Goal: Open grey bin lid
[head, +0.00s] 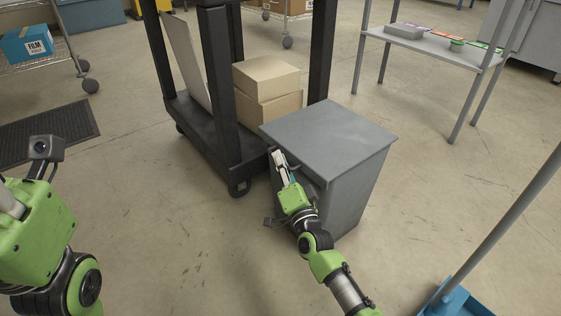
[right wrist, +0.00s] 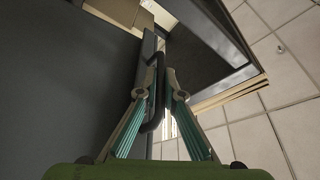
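The grey bin (head: 352,186) stands upright on the floor in the middle of the head view. Its flat grey lid (head: 330,135) lies level on top and is shut. My right gripper (head: 278,160) is at the bin's left side, just below the lid's edge. In the right wrist view a dark bar handle (right wrist: 158,105) runs between its two fingers (right wrist: 160,78), which close in on it from both sides. My left arm shows at the lower left of the head view, with its gripper body (head: 35,232) cut off by the frame edge; its fingertips cannot be made out.
A dark wheeled cart (head: 222,140) with cardboard boxes (head: 268,85) stands close behind and left of the bin. A grey table (head: 440,45) is at the back right. A blue dustpan-like item (head: 455,298) with a long grey pole is at the lower right. Floor in front is clear.

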